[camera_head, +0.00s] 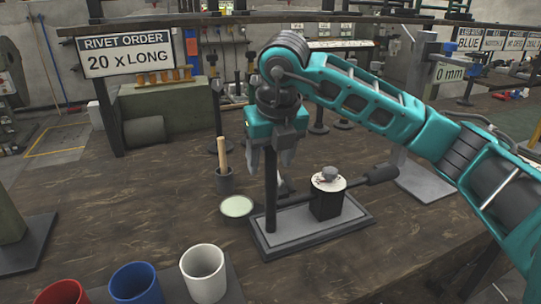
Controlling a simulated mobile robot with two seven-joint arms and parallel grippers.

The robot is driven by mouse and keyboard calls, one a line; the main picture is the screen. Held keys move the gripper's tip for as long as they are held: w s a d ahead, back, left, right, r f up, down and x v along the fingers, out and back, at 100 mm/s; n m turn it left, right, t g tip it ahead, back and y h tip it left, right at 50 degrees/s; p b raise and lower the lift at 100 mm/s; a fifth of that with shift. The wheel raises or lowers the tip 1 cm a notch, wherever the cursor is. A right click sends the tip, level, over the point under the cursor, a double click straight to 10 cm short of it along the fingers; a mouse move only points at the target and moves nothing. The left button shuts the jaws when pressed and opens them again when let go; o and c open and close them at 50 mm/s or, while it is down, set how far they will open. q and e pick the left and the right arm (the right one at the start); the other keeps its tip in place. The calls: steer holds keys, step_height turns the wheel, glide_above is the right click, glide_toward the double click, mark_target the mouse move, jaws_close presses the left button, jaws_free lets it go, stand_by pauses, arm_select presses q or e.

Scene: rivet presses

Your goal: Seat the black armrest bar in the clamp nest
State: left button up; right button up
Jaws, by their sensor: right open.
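A slim black bar (270,195), which looks like the armrest bar, stands upright at the left end of a grey base plate (300,238). On this plate sits a black block (326,203) with a pale top and a grey knob; I take this fixture for the clamp nest. A dark lever with a thick end (382,174) sticks out to the right behind the block. My right gripper (271,158) is open, pointing down, with the bar's top between its fingers. I cannot tell whether the fingers touch it or how its foot sits. My left gripper is not in view.
Red, blue and white cups (203,273) line the front left. A rivet order sign (127,54) stands at the back left.

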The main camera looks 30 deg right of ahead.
steer(key=shift+r, duration=0.2)
arm_select(q)
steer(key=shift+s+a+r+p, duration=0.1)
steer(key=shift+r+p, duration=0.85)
steer(key=shift+p, duration=0.15)
arm_select(e)
steer(key=v, duration=1.2)
steer(key=shift+r, duration=0.25)
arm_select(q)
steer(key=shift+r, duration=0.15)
arm_select(e)
steer(key=shift+s, duration=0.15)
